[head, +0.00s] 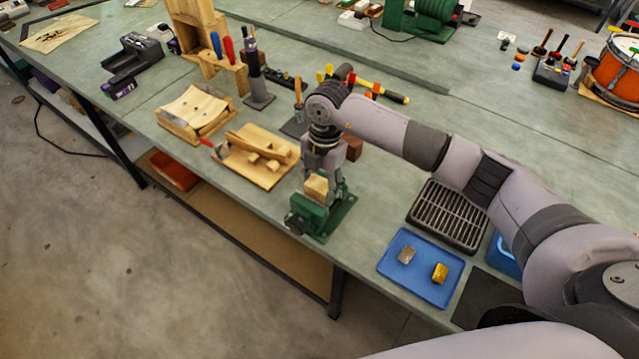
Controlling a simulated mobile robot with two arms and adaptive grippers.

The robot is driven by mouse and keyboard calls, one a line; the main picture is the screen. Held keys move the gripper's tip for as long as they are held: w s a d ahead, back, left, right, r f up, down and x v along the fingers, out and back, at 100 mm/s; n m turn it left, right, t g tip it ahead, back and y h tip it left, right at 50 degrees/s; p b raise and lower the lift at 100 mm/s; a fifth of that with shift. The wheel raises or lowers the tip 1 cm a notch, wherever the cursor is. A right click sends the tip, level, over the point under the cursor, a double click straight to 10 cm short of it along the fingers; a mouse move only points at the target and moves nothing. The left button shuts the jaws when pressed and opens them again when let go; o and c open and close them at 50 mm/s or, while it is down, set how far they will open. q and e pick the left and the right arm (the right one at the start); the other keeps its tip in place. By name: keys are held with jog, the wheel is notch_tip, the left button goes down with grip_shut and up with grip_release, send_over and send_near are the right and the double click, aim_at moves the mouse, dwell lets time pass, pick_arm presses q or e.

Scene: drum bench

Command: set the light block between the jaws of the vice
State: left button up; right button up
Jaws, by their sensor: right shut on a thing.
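The green vice (312,217) stands near the front edge of the bench, in the middle of the head view. The light wooden block (316,187) is at the top of the vice, at its jaws. My right gripper (320,182) comes down from above and is shut on the light block. The fingers partly hide the block and the jaws, so I cannot tell whether the block touches both jaws. My left gripper does not show.
A blue tray (421,284) with a silver block (406,255) and a yellow block (440,272) lies right of the vice. A black grate (449,214) is behind it. A wooden board (258,172) with wooden pieces lies left. A dark red block (353,149) sits behind my gripper.

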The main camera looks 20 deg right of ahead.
jog(key=shift+f, duration=0.35)
jog(key=o, duration=1.3)
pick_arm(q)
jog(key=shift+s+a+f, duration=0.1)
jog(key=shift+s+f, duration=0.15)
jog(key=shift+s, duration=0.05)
pick_arm(e)
jog(key=shift+r, duration=0.1)
